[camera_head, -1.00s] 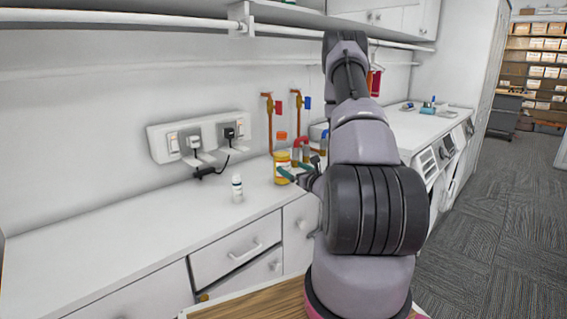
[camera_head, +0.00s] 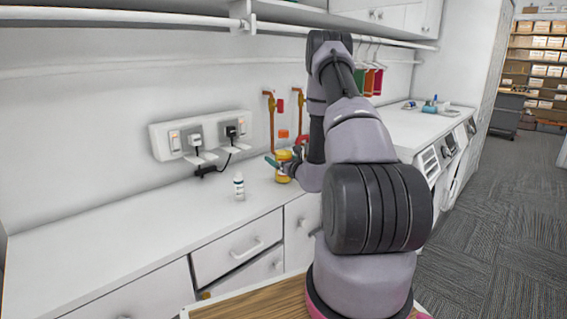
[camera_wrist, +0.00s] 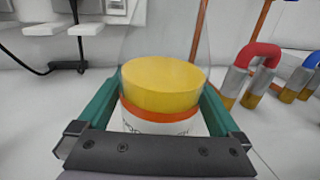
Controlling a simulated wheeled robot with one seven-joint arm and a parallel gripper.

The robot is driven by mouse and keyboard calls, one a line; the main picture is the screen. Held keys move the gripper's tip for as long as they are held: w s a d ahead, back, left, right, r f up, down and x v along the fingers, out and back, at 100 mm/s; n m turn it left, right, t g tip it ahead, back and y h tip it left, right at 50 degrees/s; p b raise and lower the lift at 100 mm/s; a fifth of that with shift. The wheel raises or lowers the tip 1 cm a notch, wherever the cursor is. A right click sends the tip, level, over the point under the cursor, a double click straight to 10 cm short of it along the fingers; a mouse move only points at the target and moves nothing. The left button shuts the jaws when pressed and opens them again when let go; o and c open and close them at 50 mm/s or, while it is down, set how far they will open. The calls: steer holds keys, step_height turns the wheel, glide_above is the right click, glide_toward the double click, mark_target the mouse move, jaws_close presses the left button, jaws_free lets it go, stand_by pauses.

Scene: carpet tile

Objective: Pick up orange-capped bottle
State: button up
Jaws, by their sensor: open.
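The orange-capped bottle (camera_head: 283,172) stands upright on the white counter, with a yellow body and an orange cap above it. In the wrist view the bottle (camera_wrist: 165,88) shows a yellow fill, an orange band, a white label and a clear upper part; its cap is out of that picture. My gripper (camera_wrist: 160,105) is open, with its green fingers on both sides of the bottle. In the head view my gripper (camera_head: 284,162) is at the bottle and partly hidden by my arm. Whether the fingers touch the bottle cannot be told.
A small white bottle (camera_head: 239,186) stands left of the orange-capped one. Behind are a wall outlet with plugs (camera_head: 200,135) and copper pipes (camera_head: 270,122). Red and blue pipe fittings (camera_wrist: 259,60) are to the right. The left counter (camera_head: 110,240) is clear.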

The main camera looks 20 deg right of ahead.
steer(key=c, duration=1.5)
jaws_close()
steer(key=shift+r, duration=0.15)
